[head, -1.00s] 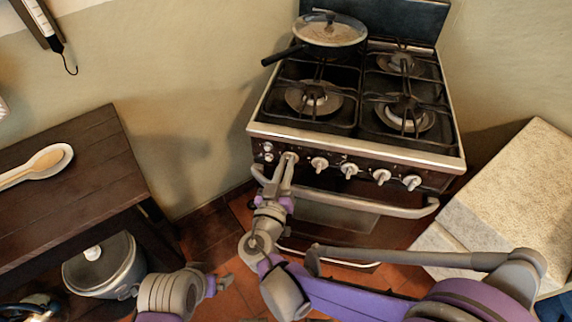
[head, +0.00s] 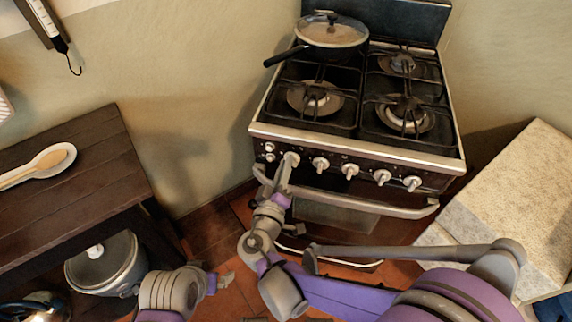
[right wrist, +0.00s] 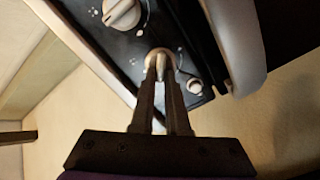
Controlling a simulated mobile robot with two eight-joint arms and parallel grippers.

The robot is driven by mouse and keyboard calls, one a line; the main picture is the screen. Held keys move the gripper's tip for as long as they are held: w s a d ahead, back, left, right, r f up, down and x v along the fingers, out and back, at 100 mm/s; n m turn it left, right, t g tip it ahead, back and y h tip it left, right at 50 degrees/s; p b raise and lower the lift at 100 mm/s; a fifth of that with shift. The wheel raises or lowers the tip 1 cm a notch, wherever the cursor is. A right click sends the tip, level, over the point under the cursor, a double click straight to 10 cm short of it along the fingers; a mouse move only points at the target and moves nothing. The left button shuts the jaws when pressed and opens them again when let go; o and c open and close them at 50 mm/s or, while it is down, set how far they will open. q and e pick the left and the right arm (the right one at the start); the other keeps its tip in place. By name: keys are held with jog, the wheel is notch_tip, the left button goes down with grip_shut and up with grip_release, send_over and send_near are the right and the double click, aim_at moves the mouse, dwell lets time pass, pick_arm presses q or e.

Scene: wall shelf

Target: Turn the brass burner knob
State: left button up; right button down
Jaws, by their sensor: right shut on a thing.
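The stove's front panel carries a row of pale knobs. The leftmost large knob (head: 291,159) is at the tips of my right gripper (head: 285,170). In the right wrist view, my right gripper (right wrist: 161,76) is shut on this knob (right wrist: 158,56), whose rounded end shows between and beyond the fingertips. The fingers hide part of it. The knob's colour reads pale metal, not clearly brass. In the head view the fingers look nearly edge-on. My left gripper (head: 222,282) hangs low over the floor, away from the stove, and its opening is unclear.
A lidded pan (head: 333,32) sits on the stove's back left burner. The oven handle (head: 380,206) runs below the knobs, close to my right gripper. A wooden table (head: 85,165) stands left, a pale counter (head: 510,200) right. Another knob (right wrist: 122,12) is beside the held one.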

jog(key=n, duration=0.6)
jog(key=shift+a+f, duration=0.15)
jog(key=shift+f, duration=0.1)
dwell(0.5)
jog(key=c, duration=0.9)
grip_release()
pick_arm(q)
jog(key=shift+r, duration=0.35)
pick_arm(e)
jog(key=v, duration=1)
jog(key=shift+s, duration=0.35)
jog(key=shift+a, duration=0.1)
pick_arm(q)
grip_shut()
